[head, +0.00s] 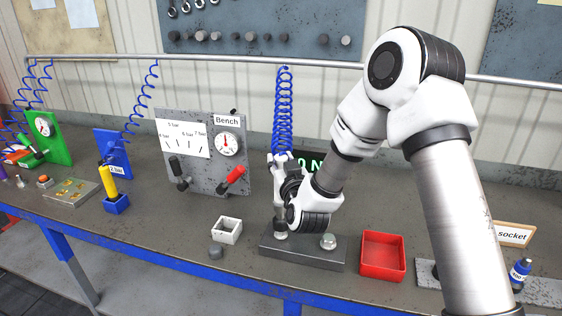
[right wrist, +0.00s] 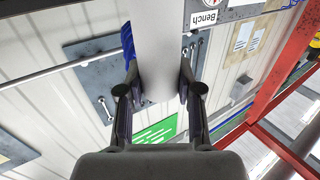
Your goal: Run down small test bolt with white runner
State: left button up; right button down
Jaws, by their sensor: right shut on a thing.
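The white runner (head: 279,205) hangs upright below a blue coiled hose (head: 283,110). It also shows as a broad pale body in the right wrist view (right wrist: 163,45). My right gripper (head: 289,188) is shut on it, with one finger on each side in the right wrist view (right wrist: 158,84). The runner's lower end is over the left part of a dark grey test block (head: 302,255). Whether it sits on a bolt there I cannot tell. A rounded silver bolt head (head: 328,241) stands on the block's right part. My left gripper is not in view.
A red tray (head: 383,272) stands right of the block. A small white box (head: 227,231) and a grey knob (head: 216,251) lie left of it. The Bench panel (head: 205,175) with red and black handles stands behind left. A green-lettered display (head: 310,161) is partly hidden by my arm.

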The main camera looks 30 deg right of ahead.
jog(key=shift+s+a+f+b, duration=0.1)
jog(key=shift+f+b, duration=1.5)
jog(key=shift+f, duration=0.25)
dwell(1.5)
dwell(0.8)
jog(key=shift+r+p, duration=2.45)
jog(key=shift+r, duration=1.1)
jog(key=shift+f, duration=0.1)
